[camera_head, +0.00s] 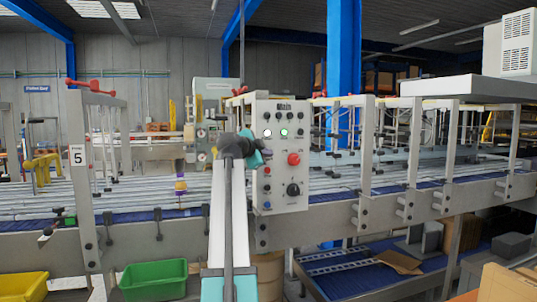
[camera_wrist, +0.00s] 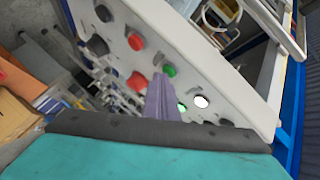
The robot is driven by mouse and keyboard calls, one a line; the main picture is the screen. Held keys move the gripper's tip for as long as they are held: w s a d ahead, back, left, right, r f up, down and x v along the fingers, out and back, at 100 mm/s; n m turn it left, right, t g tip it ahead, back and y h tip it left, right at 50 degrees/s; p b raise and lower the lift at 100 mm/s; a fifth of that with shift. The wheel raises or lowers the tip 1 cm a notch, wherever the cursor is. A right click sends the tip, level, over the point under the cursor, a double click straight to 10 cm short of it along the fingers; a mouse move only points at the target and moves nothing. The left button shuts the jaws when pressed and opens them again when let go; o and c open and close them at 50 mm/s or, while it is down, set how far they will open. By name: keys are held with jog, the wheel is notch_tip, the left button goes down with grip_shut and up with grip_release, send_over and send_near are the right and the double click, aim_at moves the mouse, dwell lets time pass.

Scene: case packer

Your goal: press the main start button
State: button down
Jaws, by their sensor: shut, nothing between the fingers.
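The control panel (camera_head: 279,180) is a pale upright box with lamps, buttons and a black rotary knob (camera_head: 293,190). A large red button (camera_head: 293,158) is above the knob. In the wrist view the panel (camera_wrist: 235,85) looks tilted, with a green button (camera_wrist: 169,70) just beyond the fingertips, a red button (camera_wrist: 137,80) to its left, and a lit white round (camera_wrist: 201,101) to its right. Labels are unreadable, so I cannot tell which is the main start. My gripper (camera_wrist: 160,82) is shut and empty, pointing at the panel near the green button; contact cannot be told.
The conveyor (camera_head: 150,195) runs across behind and beside the panel, with upright frame posts (camera_head: 365,150). A green bin (camera_head: 153,279) and a yellow bin (camera_head: 23,286) stand at the lower left. Cardboard (camera_head: 398,262) lies on the blue lower belt at right.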

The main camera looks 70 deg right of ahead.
jog(key=shift+s+a, duration=0.55)
jog(key=shift+a, duration=0.15)
jog(key=shift+s+a, duration=0.1)
jog(key=shift+s+a+b, duration=0.2)
jog(key=shift+s+a, duration=0.55)
jog(key=shift+a, duration=0.2)
jog(key=shift+s+a+b, duration=0.2)
jog(key=shift+s+a, duration=0.55)
jog(key=shift+a, duration=0.15)
